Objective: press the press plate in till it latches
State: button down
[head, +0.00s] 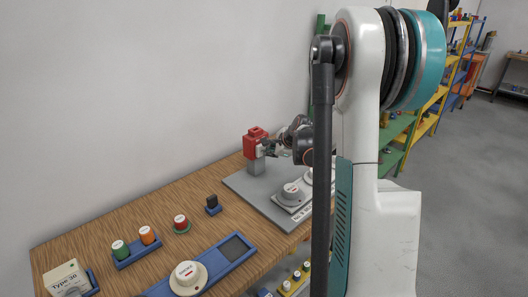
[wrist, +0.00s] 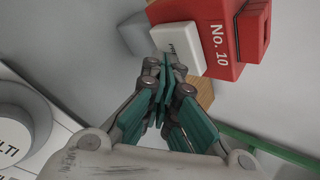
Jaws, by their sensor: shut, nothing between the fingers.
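The press plate (wrist: 181,43) is a white block with dark lettering, partly out of sight, on the front of a red housing marked "No. 10" (wrist: 222,42) in the wrist view. In the head view the red housing (head: 256,135) sits on a grey post (head: 254,166) at the back of the grey board. My gripper (wrist: 166,78) is shut and empty, its fingertips at the plate's lower edge in the wrist view. I cannot tell whether they touch it. In the head view my gripper (head: 271,148) is small, just right of the housing.
A grey board (head: 246,186) holds a round grey knob (head: 291,190); my arm hides its right part. On the wooden table stand a blue tray (head: 236,247), a white-topped knob (head: 187,273), and green, orange and red caps. A white wall is behind.

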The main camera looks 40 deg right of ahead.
jog(key=shift+w, duration=0.5)
dwell(0.4)
jog(key=shift+s, duration=1.25)
jog(key=shift+s+d, duration=0.1)
jog(key=shift+s, duration=0.05)
jog(key=s, duration=0.4)
jog(key=shift+s+d, duration=0.15)
jog(key=shift+s, duration=0.2)
dwell(0.5)
